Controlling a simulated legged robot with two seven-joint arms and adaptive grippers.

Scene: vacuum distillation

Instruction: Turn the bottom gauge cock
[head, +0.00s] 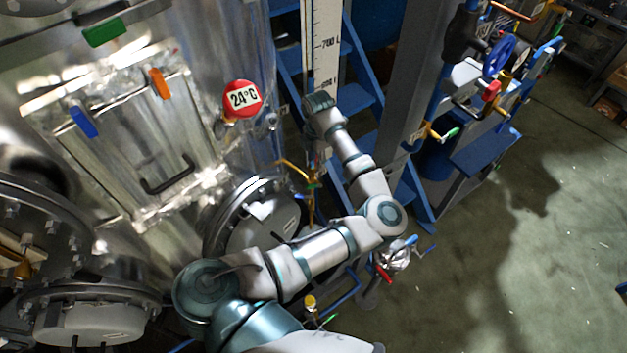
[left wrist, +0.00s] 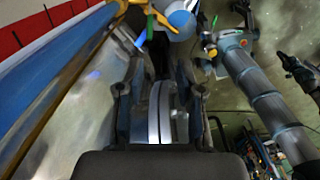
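The tall white level gauge (head: 322,45) with a volume scale stands beside the steel tank. Below its visible scale is a yellow brass cock (head: 310,176) with thin handles. In the left wrist view a yellow fitting (left wrist: 126,9) with a green part (left wrist: 150,25) shows at the top, beyond the fingers. My left arm reaches up from the bottom in the head view, its wrist in front of the lower gauge. My right gripper is not identifiable.
The steel tank (head: 150,140) with a round red 24°C display (head: 242,99) fills the left. Blue steps (head: 355,60) and a grey post (head: 412,90) stand behind the wrist. A red-handled valve (head: 383,274) is below the forearm. Open floor (head: 520,250) lies at right.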

